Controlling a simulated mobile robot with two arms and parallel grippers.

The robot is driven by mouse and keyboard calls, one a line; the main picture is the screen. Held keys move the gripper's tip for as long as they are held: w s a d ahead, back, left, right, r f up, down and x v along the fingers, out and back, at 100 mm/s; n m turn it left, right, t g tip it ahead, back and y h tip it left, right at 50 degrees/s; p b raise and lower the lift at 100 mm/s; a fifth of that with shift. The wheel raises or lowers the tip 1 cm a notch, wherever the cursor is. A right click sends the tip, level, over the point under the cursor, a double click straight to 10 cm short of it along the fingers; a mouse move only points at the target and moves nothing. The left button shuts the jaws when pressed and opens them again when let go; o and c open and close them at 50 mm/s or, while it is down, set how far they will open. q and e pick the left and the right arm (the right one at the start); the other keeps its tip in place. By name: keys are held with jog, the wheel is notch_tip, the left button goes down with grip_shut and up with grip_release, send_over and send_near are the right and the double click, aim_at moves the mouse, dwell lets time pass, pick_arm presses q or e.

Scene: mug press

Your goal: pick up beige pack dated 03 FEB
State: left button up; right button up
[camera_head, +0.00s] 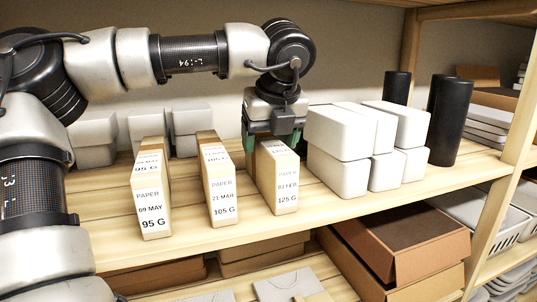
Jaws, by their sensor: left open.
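The beige pack dated 03 FEB (285,186) stands upright on the wooden shelf, the rightmost of three similar packs. Its white label also reads PAPER and 125 G. My left gripper (270,147) reaches down from above at this pack's top. Its green-tipped fingers are open, one on each side of the pack. Whether they touch it I cannot tell. The gripper hides part of the pack's top and rear. My right gripper is not in view.
The beige packs dated 21 MAR (222,196) and 09 MAY (153,205) stand to the left. White boxes (341,176) are stacked close on the right, with black cylinders (449,122) beyond. More white boxes stand behind. The shelf front between the packs is bare.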

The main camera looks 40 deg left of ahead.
pick_arm(q)
jog(key=shift+a+x, duration=0.2)
jog(key=shift+x, duration=0.8)
jog(key=shift+d+r, duration=0.15)
jog(key=shift+d, duration=0.05)
jog(key=c, duration=1.2)
jog(key=shift+a, duration=0.1)
